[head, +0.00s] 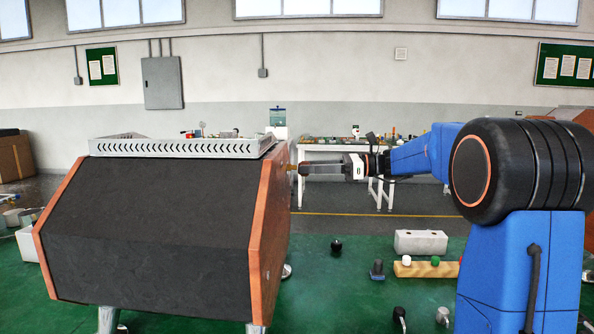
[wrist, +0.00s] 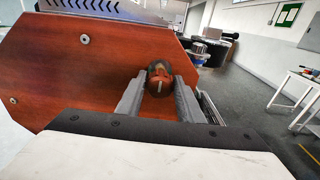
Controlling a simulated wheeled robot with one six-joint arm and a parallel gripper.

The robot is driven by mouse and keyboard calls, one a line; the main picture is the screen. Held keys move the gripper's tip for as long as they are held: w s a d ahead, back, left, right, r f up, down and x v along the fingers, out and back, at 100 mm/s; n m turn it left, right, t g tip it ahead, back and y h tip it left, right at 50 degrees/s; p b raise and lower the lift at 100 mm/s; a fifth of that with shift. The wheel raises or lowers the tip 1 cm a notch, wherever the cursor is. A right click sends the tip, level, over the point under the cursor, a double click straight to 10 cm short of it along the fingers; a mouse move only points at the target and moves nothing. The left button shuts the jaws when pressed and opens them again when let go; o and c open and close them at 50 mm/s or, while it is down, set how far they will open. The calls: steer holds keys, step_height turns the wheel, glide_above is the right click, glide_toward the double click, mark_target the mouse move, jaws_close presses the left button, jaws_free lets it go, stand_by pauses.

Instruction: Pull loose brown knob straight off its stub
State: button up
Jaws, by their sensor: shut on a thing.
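The brown knob (wrist: 159,76) is in the wrist view, close to the reddish-brown side panel (wrist: 75,60) of the espresso machine. My gripper (wrist: 158,84) has a grey finger on each side of the knob and is shut on it. In the head view my gripper (head: 304,168) reaches in from the right to the machine's right side panel (head: 268,240). The knob is small and dark there, at the fingertips. The stub is mostly hidden; I cannot tell how much of it is inside the knob.
The dark machine body (head: 150,235) fills the left of the head view, with a slotted metal tray (head: 180,147) on top. A white workbench (head: 340,150) stands behind.

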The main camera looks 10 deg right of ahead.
steer(key=shift+d, duration=0.25)
steer(key=shift+v, duration=1.3)
steer(key=shift+s+d+f, duration=0.1)
steer(key=shift+f, duration=0.05)
steer(key=shift+v, duration=1.35)
steer(key=shift+f, duration=0.2)
